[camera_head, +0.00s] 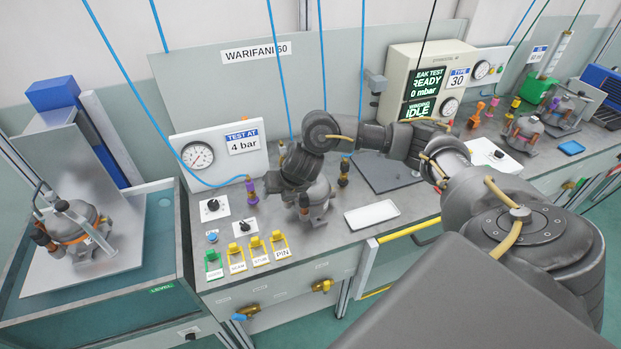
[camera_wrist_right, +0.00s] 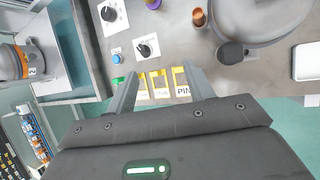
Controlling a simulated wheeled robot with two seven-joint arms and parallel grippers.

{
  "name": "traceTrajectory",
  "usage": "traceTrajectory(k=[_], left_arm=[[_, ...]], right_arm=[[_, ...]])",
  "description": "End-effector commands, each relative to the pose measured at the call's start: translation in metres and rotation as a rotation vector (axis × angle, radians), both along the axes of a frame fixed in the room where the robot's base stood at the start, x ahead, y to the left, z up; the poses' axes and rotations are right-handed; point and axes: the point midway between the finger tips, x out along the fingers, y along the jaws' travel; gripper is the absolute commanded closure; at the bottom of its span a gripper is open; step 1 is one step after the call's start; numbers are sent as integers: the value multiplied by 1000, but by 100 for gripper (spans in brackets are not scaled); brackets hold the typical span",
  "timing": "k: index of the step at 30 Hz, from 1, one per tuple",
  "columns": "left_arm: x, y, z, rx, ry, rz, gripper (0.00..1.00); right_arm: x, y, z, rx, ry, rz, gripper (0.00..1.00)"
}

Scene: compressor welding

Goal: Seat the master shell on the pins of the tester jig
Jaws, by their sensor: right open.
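A grey domed shell (camera_head: 318,193) stands on the bench under the WARIFANI 60 sign, with brass and dark fittings around it. I cannot tell whether it is the master shell or whether it sits on pins. It also shows at the upper right of the right wrist view (camera_wrist_right: 262,18). My right gripper (camera_head: 278,190) is over the bench just left of this shell. In the right wrist view its two fingers (camera_wrist_right: 162,88) are apart with nothing between them, and yellow-framed tags (camera_wrist_right: 165,82) show beyond. A dark flat plate (camera_head: 382,177) lies right of the shell. My left gripper is not in view.
A shell with an orange band (camera_head: 75,232) stands on a plate over the tank at left. A gauge panel (camera_head: 215,160), a leak tester (camera_head: 425,85) and a white tray (camera_head: 371,215) are near. Hoses hang overhead.

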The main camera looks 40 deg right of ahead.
Motion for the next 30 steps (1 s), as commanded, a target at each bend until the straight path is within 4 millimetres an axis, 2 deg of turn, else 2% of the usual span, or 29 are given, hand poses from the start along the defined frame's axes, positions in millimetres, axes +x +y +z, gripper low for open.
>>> traceTrajectory(k=[1,3,6,9,15,24,30], left_arm=[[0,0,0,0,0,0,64],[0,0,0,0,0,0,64],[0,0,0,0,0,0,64],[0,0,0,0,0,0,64],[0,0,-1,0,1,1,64],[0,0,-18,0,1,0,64],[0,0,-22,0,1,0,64]], right_arm=[[5,-32,14,-68,16,5,47],[5,-67,27,-140,56,11,47],[0,-104,43,-204,102,9,47],[-4,-124,52,-238,132,6,47],[-6,-133,54,-251,148,3,47],[8,-137,14,-248,147,2,47],[13,-139,3,-250,145,3,47]])
